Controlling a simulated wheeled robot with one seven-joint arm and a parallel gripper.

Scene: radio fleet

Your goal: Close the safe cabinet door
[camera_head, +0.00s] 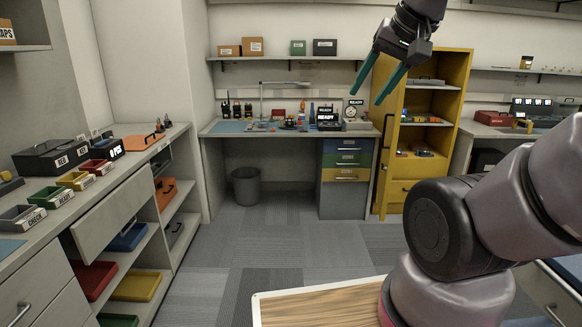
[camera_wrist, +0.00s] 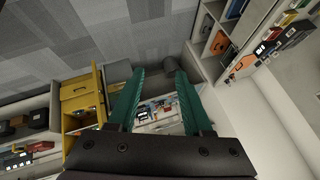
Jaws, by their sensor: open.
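The yellow cabinet (camera_head: 456,100) stands against the back wall at the right, with shelves holding small items. Its door (camera_head: 387,125) is open, swung out at the cabinet's left side and seen nearly edge-on, with a handle along it. The cabinet (camera_wrist: 76,91) also shows tilted at the left of the wrist view. My gripper (camera_head: 376,78) is raised in the upper part of the head view, its two green fingers spread, overlapping the door's upper area in the picture. In the wrist view my gripper (camera_wrist: 160,74) is open with nothing between the fingers. It appears well short of the door.
A workbench (camera_head: 222,128) with drawers and tools stands left of the cabinet, and a grey bin (camera_head: 246,186) is under it. A counter with colored trays (camera_head: 52,194) runs along the left. A wooden tabletop (camera_head: 310,305) is close in front. The carpeted floor (camera_head: 290,240) between is clear.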

